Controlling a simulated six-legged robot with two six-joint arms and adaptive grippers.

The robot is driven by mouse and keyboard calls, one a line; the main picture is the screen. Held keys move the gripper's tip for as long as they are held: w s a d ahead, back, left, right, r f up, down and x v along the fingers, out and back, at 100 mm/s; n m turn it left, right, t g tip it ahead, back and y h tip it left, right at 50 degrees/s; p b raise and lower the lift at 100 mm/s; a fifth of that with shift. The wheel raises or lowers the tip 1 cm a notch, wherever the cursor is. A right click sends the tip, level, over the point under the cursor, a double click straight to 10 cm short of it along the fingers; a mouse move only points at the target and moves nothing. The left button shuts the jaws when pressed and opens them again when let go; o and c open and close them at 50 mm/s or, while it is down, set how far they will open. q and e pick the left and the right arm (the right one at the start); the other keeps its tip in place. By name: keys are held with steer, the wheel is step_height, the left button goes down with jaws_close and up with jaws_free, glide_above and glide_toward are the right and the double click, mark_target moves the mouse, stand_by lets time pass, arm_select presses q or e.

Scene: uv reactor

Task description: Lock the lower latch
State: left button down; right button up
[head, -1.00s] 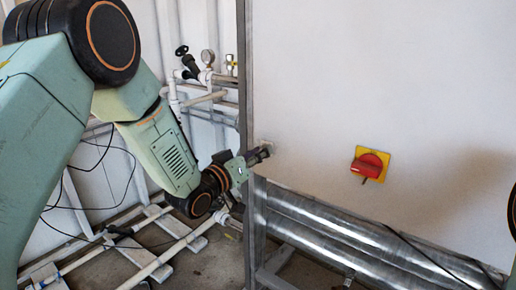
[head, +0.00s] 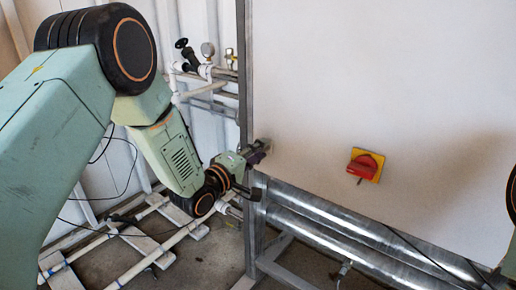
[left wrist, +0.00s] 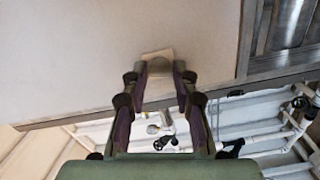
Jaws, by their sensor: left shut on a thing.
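The lower latch (head: 265,142) is a small pale grey piece at the left edge of the white cabinet panel, mostly hidden behind my fingers. My left gripper (head: 256,153) reaches it from the left and is shut on it. In the left wrist view the latch (left wrist: 157,54) shows as a pale tab beyond the fingertips of the left gripper (left wrist: 160,70). The latch's exact angle is hard to tell. My right gripper is not in view.
A red rotary switch (head: 364,166) on a yellow plate sits on the white panel (head: 400,80), right of the latch. Shiny metal tubes (head: 330,228) run below the panel.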

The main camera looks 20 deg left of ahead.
arm_select(q)
steer(key=shift+r+n+p, duration=0.1)
steer(key=shift+n+p, duration=0.2)
steer(key=shift+n, duration=0.9)
steer(key=c, duration=1)
jaws_free()
steer(key=shift+c, duration=0.2)
steer(key=v, duration=1.2)
